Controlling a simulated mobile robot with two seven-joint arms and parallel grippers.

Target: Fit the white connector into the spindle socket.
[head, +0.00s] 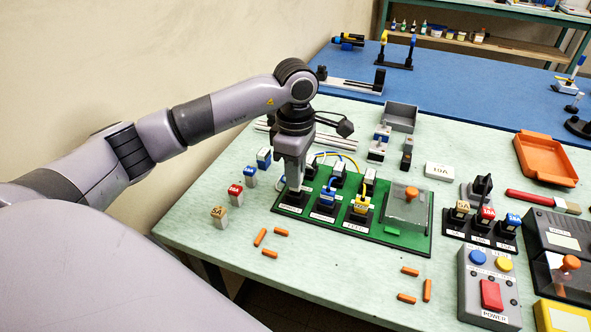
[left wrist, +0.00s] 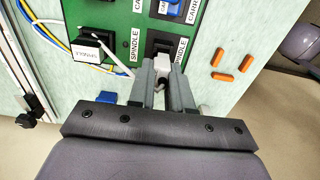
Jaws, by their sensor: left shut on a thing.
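My left gripper (head: 293,188) points down at the leftmost front socket of the green board (head: 408,240). In the left wrist view its fingers (left wrist: 166,78) are shut on the white connector (left wrist: 164,62). The connector's far end is at the near side of the black spindle socket (left wrist: 161,41), which has a SPINDLE label beside it. I cannot tell whether it is inside the opening or just above it. In the head view the spindle socket (head: 291,202) shows as a dark block below the fingers, and the connector is mostly hidden. My right gripper is not in view.
Blue (head: 327,194) and yellow (head: 362,203) connectors stand in the neighbouring sockets. Loose tagged blocks, one red (head: 235,190), stand left of the board. Orange sticks (head: 260,237) lie in front. A grey box with an orange knob (head: 408,205) occupies the board's right end.

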